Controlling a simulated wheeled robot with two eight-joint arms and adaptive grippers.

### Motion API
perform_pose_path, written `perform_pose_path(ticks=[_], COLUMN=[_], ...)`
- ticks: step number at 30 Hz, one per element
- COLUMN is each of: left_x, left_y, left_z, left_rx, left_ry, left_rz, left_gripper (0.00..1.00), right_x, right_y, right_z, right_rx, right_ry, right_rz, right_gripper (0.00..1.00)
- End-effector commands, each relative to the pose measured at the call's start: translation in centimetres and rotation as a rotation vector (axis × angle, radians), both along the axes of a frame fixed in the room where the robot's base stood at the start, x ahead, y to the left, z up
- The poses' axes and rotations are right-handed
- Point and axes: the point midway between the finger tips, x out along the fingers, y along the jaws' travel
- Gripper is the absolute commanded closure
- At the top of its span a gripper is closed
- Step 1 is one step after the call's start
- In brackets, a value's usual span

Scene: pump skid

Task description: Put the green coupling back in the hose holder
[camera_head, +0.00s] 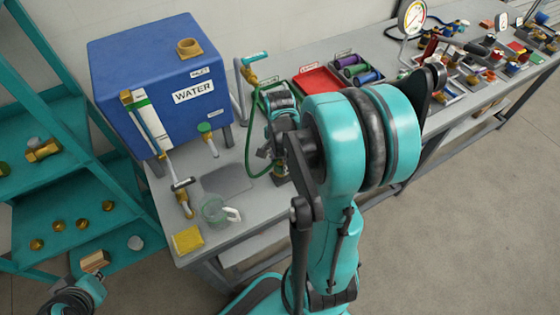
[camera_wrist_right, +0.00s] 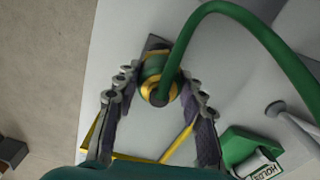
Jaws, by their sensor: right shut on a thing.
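The green coupling (camera_wrist_right: 152,66), with yellow bands, sits between the fingers of my right gripper (camera_wrist_right: 160,90) in the right wrist view. The gripper is shut on it, and a green hose (camera_wrist_right: 245,22) curves off it to the right. A green block (camera_wrist_right: 236,144) with a white label, partly readable as "HOL…", is at the lower right of that view, apart from the coupling; it looks like the hose holder. In the head view my right gripper (camera_head: 270,153) is low over the bench, the coupling mostly hidden. My left gripper (camera_head: 62,303) is at the bottom left, its fingers unclear.
A blue water tank (camera_head: 150,70) stands on the grey bench (camera_head: 240,240). A clear cup (camera_head: 214,211) and yellow sponge (camera_head: 187,240) are at its front left. A red tray (camera_head: 318,82) and coloured spools lie behind my right arm. Teal shelves (camera_head: 60,190) stand left.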

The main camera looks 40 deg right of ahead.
Motion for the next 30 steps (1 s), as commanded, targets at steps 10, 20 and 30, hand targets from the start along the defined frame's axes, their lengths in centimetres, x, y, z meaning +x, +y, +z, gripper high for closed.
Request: perform_pose_path(ticks=[10, 20, 30], left_x=[0.0, 0.0, 0.0], left_y=[0.0, 0.0, 0.0], left_z=[-0.7, -1.3, -1.3], left_rx=[0.0, 0.0, 0.0], left_ry=[0.0, 0.0, 0.0], left_rz=[0.0, 0.0, 0.0], left_gripper=[1.0, 1.0, 1.0], right_x=[0.0, 0.0, 0.0], right_y=[0.0, 0.0, 0.0], right_z=[-0.8, -1.5, -1.5], right_rx=[0.0, 0.0, 0.0], right_ry=[0.0, 0.0, 0.0], right_rz=[0.0, 0.0, 0.0], right_gripper=[1.0, 1.0, 0.47])
